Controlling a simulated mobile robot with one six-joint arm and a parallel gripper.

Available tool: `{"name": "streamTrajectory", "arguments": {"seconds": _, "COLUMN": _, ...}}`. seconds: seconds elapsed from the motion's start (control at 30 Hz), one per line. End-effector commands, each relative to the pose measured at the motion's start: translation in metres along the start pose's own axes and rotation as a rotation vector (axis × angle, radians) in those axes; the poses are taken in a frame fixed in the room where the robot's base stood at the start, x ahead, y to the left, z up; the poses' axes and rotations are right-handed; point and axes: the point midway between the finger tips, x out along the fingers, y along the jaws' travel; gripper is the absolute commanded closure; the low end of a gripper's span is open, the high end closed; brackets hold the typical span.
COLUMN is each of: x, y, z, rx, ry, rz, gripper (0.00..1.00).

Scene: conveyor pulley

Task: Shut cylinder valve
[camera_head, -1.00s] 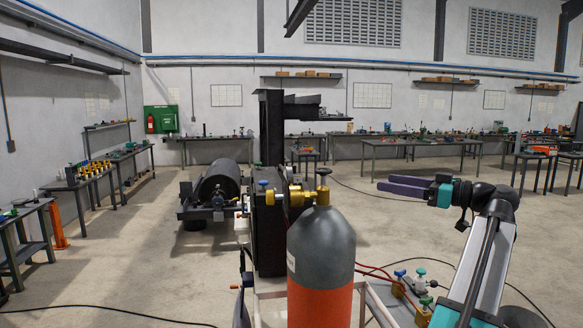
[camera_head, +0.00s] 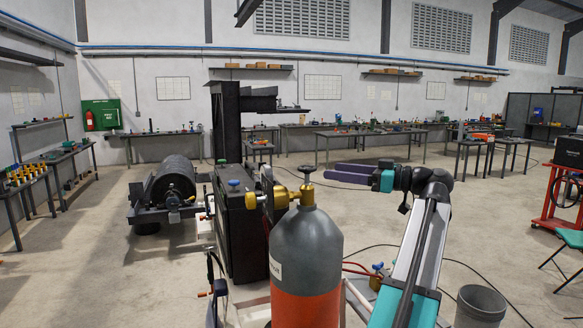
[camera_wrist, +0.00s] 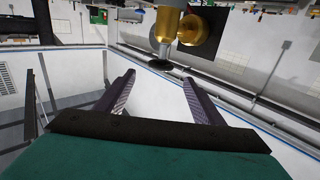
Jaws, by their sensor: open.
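The gas cylinder (camera_head: 307,255) stands upright in front of me, grey on top and orange-red below. Its brass valve (camera_head: 283,197) has a dark round handwheel (camera_head: 306,167) on top. My gripper (camera_head: 332,171) is open and empty, just right of the handwheel in the head view, with its purple fingers pointing left. In the wrist view, which appears upside down, the brass valve (camera_wrist: 197,32) hangs from the top edge. Its dark handwheel (camera_wrist: 172,66) shows just beyond the fingertips, nearer the right finger. It looks apart from both fingers.
A black frame with a blue knob (camera_head: 234,183) stands left of the cylinder, with a black roller (camera_head: 173,178) behind it. A grey bin (camera_head: 480,306) is at the lower right. Cables cross the floor. Workbenches line the walls, and open floor lies behind my arm.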

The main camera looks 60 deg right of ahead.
Motion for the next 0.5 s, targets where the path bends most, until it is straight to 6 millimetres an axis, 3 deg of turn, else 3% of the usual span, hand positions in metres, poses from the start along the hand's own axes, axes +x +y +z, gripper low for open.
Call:
{"name": "streamTrajectory", "arguments": {"seconds": 0.27, "x": 0.01, "y": -0.002, "z": -0.001, "rx": 0.0, "ry": 0.0, "rz": -0.005, "gripper": 0.38}}
{"name": "streamTrajectory", "arguments": {"seconds": 0.5, "x": 0.034, "y": -0.003, "z": -0.002, "rx": 0.001, "ry": 0.0, "rz": -0.007, "gripper": 0.38}}
